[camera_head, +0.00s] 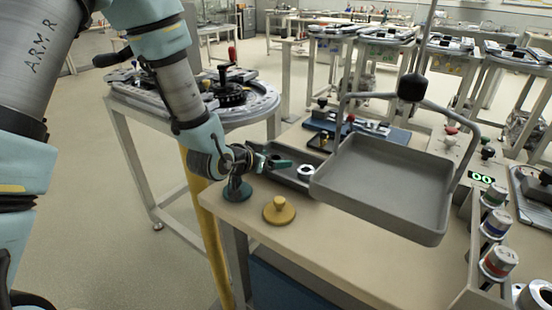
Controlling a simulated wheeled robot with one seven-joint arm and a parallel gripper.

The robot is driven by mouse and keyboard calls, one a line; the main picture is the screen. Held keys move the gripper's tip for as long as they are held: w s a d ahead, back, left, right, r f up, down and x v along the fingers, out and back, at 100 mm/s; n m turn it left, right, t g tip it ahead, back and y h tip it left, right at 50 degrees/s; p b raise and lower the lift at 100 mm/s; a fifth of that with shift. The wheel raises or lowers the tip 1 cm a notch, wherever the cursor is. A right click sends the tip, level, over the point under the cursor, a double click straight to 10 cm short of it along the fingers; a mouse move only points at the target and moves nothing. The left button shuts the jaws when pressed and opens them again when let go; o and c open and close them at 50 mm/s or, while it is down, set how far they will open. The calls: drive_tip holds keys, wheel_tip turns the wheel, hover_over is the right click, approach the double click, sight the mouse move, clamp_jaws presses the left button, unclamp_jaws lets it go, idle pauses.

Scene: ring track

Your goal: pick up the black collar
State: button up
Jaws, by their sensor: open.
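No thing can be told for sure as the black collar. A small pale ring with a dark centre (306,171) sits in the dark shallow tray (284,178) at the bench's back left edge. My gripper (277,160) is open, with its teal fingers pointing right over the left part of this tray, left of the ring. I see nothing between the fingers. A dark green round-based piece (237,191) stands just below my wrist, and a yellow knobbed disc (279,210) stands on the bench nearer to me.
A grey hanging tray (383,187) on a wire frame covers much of the bench right of my gripper. Several labelled cylinders (498,262) stand at the right. A round track table (252,103) with dark parts stands behind my arm. The bench front is clear.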

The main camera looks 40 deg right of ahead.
drive_tip(key=shift+w+d, duration=0.1)
drive_tip(key=shift+d, duration=0.05)
clamp_jaws()
idle(0.7)
